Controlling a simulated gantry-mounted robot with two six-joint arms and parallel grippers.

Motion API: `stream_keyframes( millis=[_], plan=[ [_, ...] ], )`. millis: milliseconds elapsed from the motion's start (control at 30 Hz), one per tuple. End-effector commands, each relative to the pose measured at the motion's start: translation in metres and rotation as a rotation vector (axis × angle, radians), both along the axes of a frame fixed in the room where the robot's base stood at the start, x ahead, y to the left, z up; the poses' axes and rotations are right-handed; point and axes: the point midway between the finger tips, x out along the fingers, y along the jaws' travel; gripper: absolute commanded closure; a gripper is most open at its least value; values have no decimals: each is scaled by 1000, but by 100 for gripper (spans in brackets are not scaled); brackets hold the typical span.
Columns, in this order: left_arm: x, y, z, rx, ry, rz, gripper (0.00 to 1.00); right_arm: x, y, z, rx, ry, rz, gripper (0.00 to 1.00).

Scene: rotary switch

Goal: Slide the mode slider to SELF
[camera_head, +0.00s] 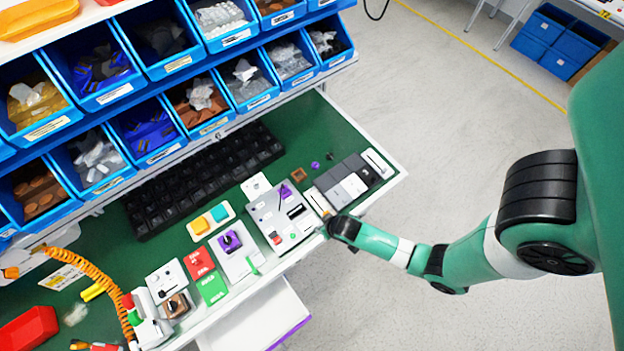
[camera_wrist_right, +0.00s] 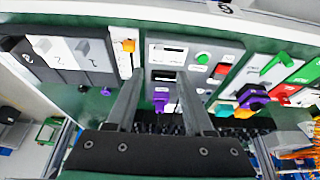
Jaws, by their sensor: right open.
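A narrow white panel (camera_head: 317,201) with a small orange knob stands between the grey-white control panel and the grey switch blocks; its orange knob (camera_wrist_right: 128,46) shows clearly in the right wrist view. I cannot read a SELF label, so I cannot tell for sure that this is the mode slider. My right gripper (camera_head: 331,226) is at the front edge of the panels, close to the narrow panel. In the right wrist view its two fingers (camera_wrist_right: 158,78) are apart with nothing between them, pointing at the control panel. My left gripper is not in view.
The grey-white control panel (camera_head: 272,224) has slots, buttons and a purple part. Grey switch blocks (camera_head: 341,188) stand to its right. A white panel with a purple knob (camera_head: 230,241) is to its left. Blue bins (camera_head: 182,108) line the back.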

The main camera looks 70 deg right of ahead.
Motion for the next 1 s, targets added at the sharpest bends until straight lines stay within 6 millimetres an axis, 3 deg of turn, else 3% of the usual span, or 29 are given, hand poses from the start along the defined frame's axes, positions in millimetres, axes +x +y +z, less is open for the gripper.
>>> stream_keyframes(
  millis=[33,267,367,600,833,1000],
  plan=[
    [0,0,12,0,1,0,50,-3,-1,12,1,3,-5,48],
    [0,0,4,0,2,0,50,0,-3,4,0,0,-9,48],
    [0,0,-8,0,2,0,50,3,-5,-8,0,-1,-9,48],
    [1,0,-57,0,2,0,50,18,-16,-57,-1,-2,-9,48],
    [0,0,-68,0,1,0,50,32,-26,-89,0,-1,-9,48],
    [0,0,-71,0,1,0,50,35,-29,-98,0,-1,-7,48]
  ],
)
